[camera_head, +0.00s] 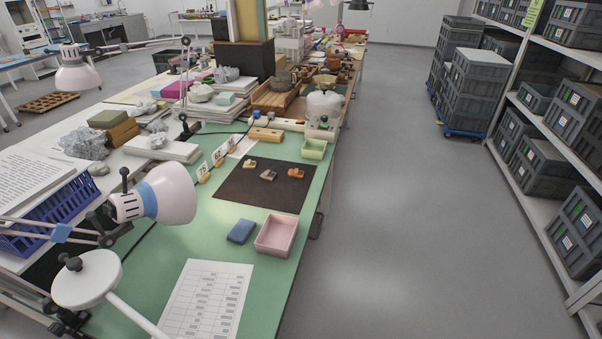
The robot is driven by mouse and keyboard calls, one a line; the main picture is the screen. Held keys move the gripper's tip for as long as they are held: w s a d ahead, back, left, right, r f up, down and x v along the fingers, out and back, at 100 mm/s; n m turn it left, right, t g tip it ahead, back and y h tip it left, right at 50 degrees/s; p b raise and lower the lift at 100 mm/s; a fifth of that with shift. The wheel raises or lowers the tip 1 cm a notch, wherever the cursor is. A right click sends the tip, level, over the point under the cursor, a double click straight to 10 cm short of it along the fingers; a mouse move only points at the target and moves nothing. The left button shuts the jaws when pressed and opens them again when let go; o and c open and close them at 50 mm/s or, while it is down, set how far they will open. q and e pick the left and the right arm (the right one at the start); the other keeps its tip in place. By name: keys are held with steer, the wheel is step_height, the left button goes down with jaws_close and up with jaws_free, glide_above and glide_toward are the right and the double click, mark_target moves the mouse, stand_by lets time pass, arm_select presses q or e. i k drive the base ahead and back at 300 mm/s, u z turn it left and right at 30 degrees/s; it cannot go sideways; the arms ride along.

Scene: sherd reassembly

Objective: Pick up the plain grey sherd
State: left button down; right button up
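Three small sherds lie apart on a dark brown mat (238,190) on the green-topped table. The middle one (269,175) is greyish and looks like the plain grey sherd, though its surface detail is too small to make out. A tan sherd (249,163) lies to its upper left. An orange-brown sherd (296,173) lies to its right. Neither of my grippers is in view.
A pink tray (277,235), a blue block (241,231) and a printed sheet (205,300) lie nearer. A green tray (314,149) stands behind. A desk lamp (165,195) overhangs the left. Open floor lies right.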

mark_target(268, 175)
steer(key=z, duration=0.55)
steer(key=k, duration=1.3)
steer(key=z, duration=0.75)
steer(key=i, duration=3.5)
steer(key=u, duration=0.65)
steer(key=i, duration=1.35)
steer(key=u, duration=1.95)
steer(key=i, duration=0.9)
steer(key=u, duration=0.55)
